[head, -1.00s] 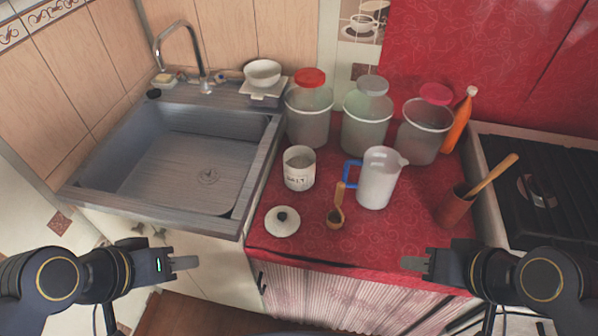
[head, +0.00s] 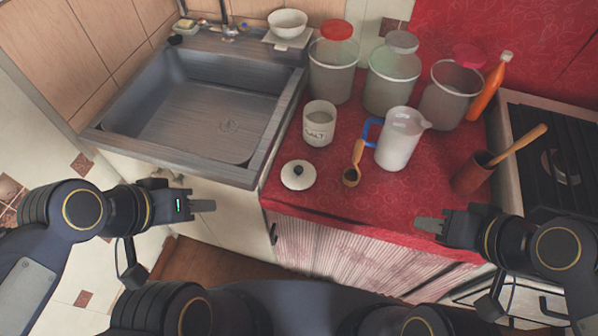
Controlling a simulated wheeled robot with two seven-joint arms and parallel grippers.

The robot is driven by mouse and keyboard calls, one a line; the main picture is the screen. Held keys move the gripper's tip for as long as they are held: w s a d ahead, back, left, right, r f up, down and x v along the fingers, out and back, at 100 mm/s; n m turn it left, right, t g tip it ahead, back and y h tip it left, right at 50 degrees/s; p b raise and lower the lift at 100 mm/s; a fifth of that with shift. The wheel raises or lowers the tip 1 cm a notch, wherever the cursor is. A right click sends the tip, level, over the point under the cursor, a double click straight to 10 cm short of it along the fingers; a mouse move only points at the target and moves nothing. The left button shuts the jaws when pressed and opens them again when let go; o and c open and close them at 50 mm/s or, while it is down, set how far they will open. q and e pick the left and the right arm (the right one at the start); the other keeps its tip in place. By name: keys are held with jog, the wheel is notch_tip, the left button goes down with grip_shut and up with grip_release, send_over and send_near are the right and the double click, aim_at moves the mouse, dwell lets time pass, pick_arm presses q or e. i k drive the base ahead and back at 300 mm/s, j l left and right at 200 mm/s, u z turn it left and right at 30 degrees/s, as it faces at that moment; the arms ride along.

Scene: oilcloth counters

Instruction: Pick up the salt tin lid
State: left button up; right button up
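The salt tin lid (head: 299,175) is a round cream disc with a dark knob on top. It lies on the red oilcloth counter (head: 385,212) near its front edge. The open salt tin (head: 319,123), cream with dark lettering, stands upright behind it. My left gripper (head: 203,205) is to the left of the lid, in front of the sink cabinet and apart from the lid. My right gripper (head: 430,224) is to the right, near the counter's front edge. Both grippers are seen side-on, so their finger gap is hidden. Neither visibly holds anything.
A wooden scoop (head: 353,171) and a white jug (head: 399,139) with a blue handle stand right of the lid. Several canisters line the back. A utensil pot (head: 472,173) is at the right. The sink (head: 195,115) lies left of the counter.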

aim_at(297, 174)
jog(key=z, duration=1.05)
jog(key=k+j+z, duration=0.15)
jog(key=j+z, duration=0.2)
jog(key=k+j+z, duration=0.3)
jog(key=j, duration=0.15)
jog(key=k+j+z, duration=0.15)
jog(key=j+z, duration=0.2)
